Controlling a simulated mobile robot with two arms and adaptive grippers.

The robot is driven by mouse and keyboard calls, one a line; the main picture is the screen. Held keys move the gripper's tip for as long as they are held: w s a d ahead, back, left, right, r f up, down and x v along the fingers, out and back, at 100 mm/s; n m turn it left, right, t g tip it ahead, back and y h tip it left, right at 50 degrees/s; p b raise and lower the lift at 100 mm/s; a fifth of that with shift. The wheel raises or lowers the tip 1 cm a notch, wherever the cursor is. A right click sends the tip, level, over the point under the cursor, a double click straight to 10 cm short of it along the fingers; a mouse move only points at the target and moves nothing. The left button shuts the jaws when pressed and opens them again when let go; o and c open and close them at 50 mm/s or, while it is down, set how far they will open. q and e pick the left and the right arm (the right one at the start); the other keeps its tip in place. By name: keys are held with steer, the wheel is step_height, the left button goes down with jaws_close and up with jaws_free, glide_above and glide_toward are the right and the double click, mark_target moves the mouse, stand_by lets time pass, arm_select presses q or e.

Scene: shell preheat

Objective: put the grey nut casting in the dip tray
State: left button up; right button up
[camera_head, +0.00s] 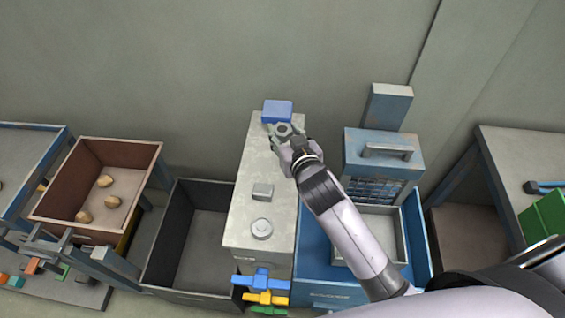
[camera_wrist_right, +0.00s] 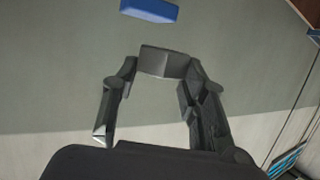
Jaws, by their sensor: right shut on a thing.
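The grey nut casting (camera_head: 283,130) is between the fingers of my right gripper (camera_head: 286,136), over the far end of the pale grey bench top. In the right wrist view the casting (camera_wrist_right: 165,62) spans the fingertips of my right gripper (camera_wrist_right: 160,75), which is shut on it. A shallow grey tray (camera_head: 403,237) sits inside a blue container in front of the blue oven-like unit, partly hidden by my right arm; I cannot tell for certain that it is the dip tray. My left gripper is not in view.
A blue block (camera_head: 277,110) lies just beyond the casting; a square grey part (camera_head: 263,191) and a round one (camera_head: 262,228) stand nearer on the bench (camera_head: 247,215). An empty dark bin (camera_head: 163,218) is left, the blue unit (camera_head: 358,146) right. A brown crate (camera_head: 132,149) holds several tan lumps.

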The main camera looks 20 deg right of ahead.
step_height(320, 180, down, 7)
steer(key=shift+f, duration=2.2)
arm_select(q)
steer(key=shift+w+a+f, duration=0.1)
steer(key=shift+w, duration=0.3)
arm_select(e)
steer(key=shift+f, duration=0.15)
steer(key=o, duration=0.9)
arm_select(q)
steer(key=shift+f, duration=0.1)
arm_select(e)
steer(key=shift+o, duration=0.2)
